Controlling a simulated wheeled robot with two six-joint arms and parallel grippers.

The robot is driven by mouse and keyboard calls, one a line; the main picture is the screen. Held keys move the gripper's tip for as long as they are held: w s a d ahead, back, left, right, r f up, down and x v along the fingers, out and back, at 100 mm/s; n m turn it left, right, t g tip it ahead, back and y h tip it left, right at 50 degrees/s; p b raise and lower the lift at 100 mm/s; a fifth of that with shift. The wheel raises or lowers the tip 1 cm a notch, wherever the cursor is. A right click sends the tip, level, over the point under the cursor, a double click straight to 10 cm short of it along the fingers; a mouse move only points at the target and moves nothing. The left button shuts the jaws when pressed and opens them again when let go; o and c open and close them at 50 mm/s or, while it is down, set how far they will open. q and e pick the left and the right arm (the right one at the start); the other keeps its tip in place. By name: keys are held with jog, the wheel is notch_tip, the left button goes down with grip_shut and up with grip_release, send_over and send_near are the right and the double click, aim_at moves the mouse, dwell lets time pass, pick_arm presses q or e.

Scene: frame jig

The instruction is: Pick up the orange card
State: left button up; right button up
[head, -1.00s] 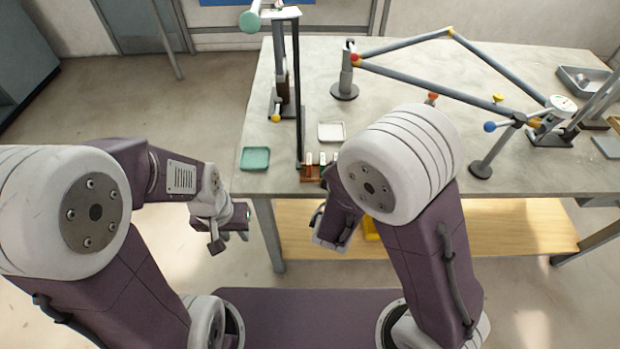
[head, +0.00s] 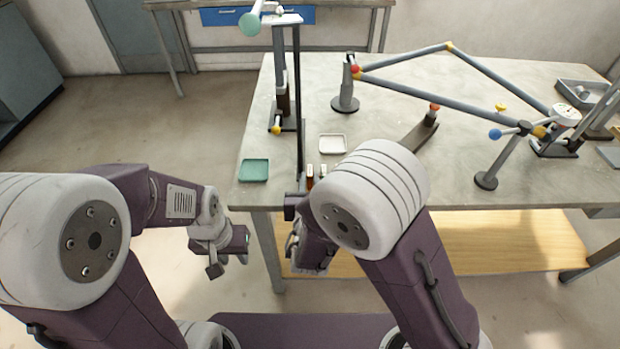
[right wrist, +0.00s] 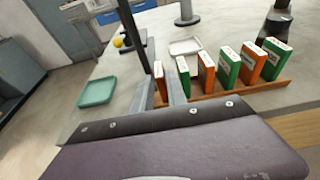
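In the right wrist view, several orange and green cards stand upright in a row in a brown rack (right wrist: 240,92). An orange card (right wrist: 159,82) is at the row's left end. My right gripper (right wrist: 160,75) has its two grey fingers apart, one on each side of that card's line of sight; contact is not clear. Another orange card (right wrist: 206,70) and a third (right wrist: 250,62) stand between green cards (right wrist: 228,66). In the head view my right arm hides most of the rack. My left gripper (head: 235,252) hangs empty left of the table; its finger opening is unclear.
A green tray (head: 254,171) and a white tray (head: 333,144) lie on the table (head: 450,180) near the rack. A dark upright post stands close behind the rack. A grey bar linkage (head: 450,95) spans the table to the right.

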aim_at(310, 178)
jog(key=x, duration=0.3)
jog(key=shift+w+f, duration=0.15)
jog(key=shift+w, duration=0.2)
jog(key=shift+s, duration=0.1)
grip_shut()
